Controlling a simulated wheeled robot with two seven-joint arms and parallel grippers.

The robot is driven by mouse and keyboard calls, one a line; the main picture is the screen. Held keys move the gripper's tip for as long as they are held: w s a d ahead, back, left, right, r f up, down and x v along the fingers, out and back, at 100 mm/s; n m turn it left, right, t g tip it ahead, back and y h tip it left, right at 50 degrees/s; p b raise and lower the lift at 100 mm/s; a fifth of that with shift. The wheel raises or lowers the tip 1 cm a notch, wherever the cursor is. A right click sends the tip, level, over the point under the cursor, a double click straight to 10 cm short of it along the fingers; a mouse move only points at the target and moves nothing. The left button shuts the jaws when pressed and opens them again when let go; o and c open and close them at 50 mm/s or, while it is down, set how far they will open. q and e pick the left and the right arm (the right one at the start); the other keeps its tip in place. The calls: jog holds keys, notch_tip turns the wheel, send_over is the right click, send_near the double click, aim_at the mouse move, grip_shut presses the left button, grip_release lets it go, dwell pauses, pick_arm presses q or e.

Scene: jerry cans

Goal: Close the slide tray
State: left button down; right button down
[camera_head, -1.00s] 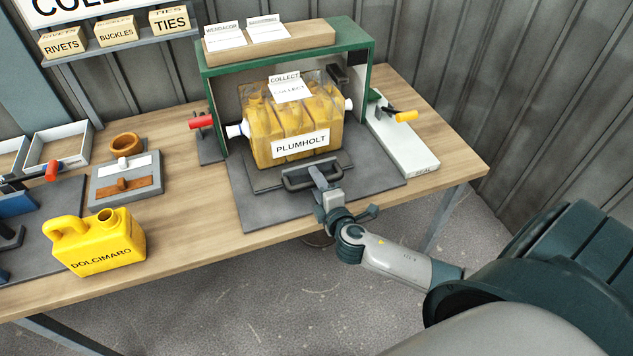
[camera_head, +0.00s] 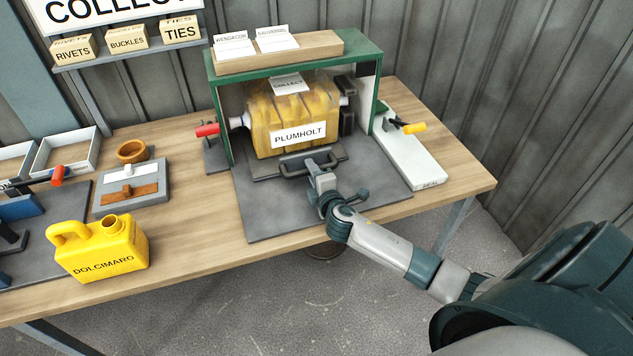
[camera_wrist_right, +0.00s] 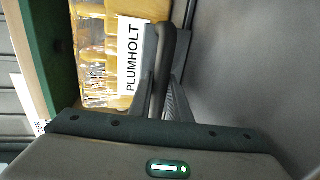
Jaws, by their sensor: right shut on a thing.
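The slide tray (camera_head: 266,171) is a dark grey plate with a black bar handle (camera_head: 311,164) on its front. It carries a bundle of yellow jerry cans (camera_head: 265,142) labelled PLUMHOLT and sits mostly inside the green-framed housing (camera_head: 222,118), its front edge still out over the grey base plate. My right gripper (camera_head: 318,168) is shut on the handle. In the right wrist view the dark handle (camera_wrist_right: 172,50) runs between the two fingers (camera_wrist_right: 162,95), with the PLUMHOLT label (camera_wrist_right: 138,58) beside it. My left gripper is not in view.
A yellow DOLCIMARO can (camera_head: 98,250) stands at the table's front left. A white panel with a yellow-handled clamp (camera_head: 412,150) lies right of the housing; a red-handled one (camera_head: 207,129) stands left. The grey base plate (camera_head: 285,215) is bare in front.

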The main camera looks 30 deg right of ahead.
jog(key=c, duration=1.6)
grip_release()
jog(key=shift+s, duration=0.15)
jog(key=shift+c, duration=0.2)
jog(key=b+v, duration=0.3)
jog(key=v, duration=1.3)
jog(key=shift+s+f, duration=0.1)
jog(key=shift+f, duration=0.05)
jog(key=shift+s+a+r, duration=0.2)
jog(key=shift+s+r, duration=0.05)
jog(key=shift+s, duration=0.3)
jog(key=shift+f, duration=0.1)
